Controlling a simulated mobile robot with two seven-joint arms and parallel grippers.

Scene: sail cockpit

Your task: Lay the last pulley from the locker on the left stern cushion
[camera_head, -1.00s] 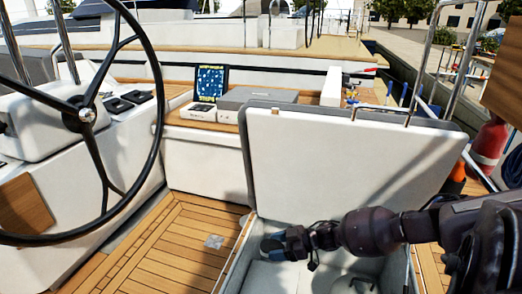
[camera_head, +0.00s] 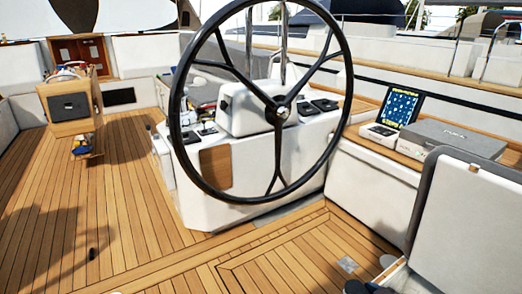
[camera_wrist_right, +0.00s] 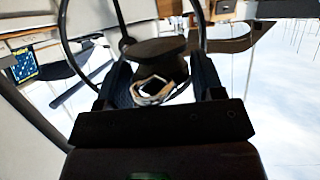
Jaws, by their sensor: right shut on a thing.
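My right gripper (camera_wrist_right: 160,76) is shut on a dark pulley (camera_wrist_right: 152,90) with a pale metal shackle, seen between the two blue-black fingers in the right wrist view. In the head view only a dark blue bit of the right gripper (camera_head: 368,287) shows at the bottom edge; the pulley cannot be made out there. The locker's raised lid (camera_head: 468,215), white with a grey edge, stands at the right; the locker's inside is out of view. I cannot tell which surface is the left stern cushion. My left gripper is not in view.
A large black steering wheel (camera_head: 347,92) on a white pedestal (camera_head: 270,180) stands in the middle. A chart screen (camera_head: 400,107) and a grey box (camera_head: 452,138) sit on the bench at the right. A wooden table (camera_head: 72,105) is at the left. The teak floor (camera_head: 120,225) is largely clear.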

